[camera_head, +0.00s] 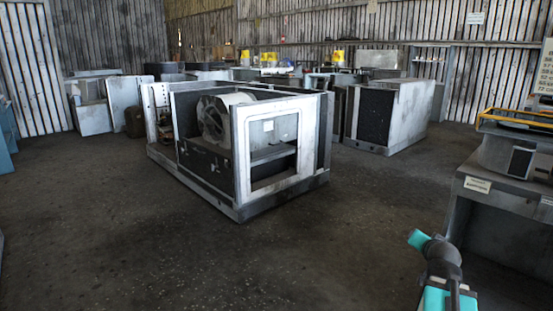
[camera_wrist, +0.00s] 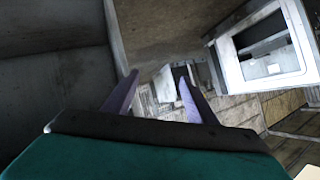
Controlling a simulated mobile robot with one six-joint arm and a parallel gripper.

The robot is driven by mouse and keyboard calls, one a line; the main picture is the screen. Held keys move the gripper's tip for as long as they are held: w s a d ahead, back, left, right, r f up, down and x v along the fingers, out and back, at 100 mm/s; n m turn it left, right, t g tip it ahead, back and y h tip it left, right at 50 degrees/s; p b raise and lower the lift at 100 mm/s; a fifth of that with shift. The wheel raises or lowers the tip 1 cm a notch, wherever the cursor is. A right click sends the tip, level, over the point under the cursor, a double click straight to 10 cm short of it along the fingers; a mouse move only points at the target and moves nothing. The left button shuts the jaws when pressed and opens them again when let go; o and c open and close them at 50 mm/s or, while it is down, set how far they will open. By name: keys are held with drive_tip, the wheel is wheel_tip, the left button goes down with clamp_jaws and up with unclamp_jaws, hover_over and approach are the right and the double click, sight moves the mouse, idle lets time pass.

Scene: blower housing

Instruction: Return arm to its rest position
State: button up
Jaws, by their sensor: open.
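My gripper (camera_wrist: 158,98) shows in the wrist view as two purple-grey fingers spread apart with nothing between them. My arm (camera_head: 445,265), dark grey with teal parts, shows at the lower right of the head view, beside the grey workbench. The gripper's fingers cannot be made out there. The blower housing (camera_head: 242,165) stands on the floor left of the arm, well apart from it. Its white frame has a square opening, and a round fan casing (camera_head: 214,118) sits inside. The housing also shows tilted at the upper right of the wrist view (camera_wrist: 227,67).
A grey workbench (camera_head: 500,205) with labels stands at the right edge, with a yellow-rimmed tray (camera_head: 515,121) on it. Another large metal cabinet (camera_head: 388,118) stands behind the housing. Several more units line the back wall. The dark floor (camera_head: 300,250) in front is clear.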

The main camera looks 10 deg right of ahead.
drive_tip(key=s+a+f+n+g+y+p, duration=0.3)
drive_tip(key=a+f+p, duration=0.4)
drive_tip(key=a+f, duration=0.55)
drive_tip(key=s+a+f+n+g+y+p, duration=0.25)
drive_tip(key=a+f+p, duration=0.6)
drive_tip(key=a, duration=0.75)
drive_tip(key=s+a+f+n+g+p, duration=0.1)
drive_tip(key=s+a+f+g+p, duration=0.2)
drive_tip(key=s+a, duration=0.3)
drive_tip(key=s+a+f+n+g+p, duration=0.1)
drive_tip(key=s+a+f+g+p, duration=0.25)
drive_tip(key=s, duration=0.55)
drive_tip(key=s+a+f+n+g+p, duration=0.1)
drive_tip(key=s+f+n+g, duration=0.1)
drive_tip(key=s, duration=1.4)
drive_tip(key=shift+s+a+n+g, duration=0.15)
drive_tip(key=shift+n+g, duration=0.4)
drive_tip(key=shift+g, duration=0.65)
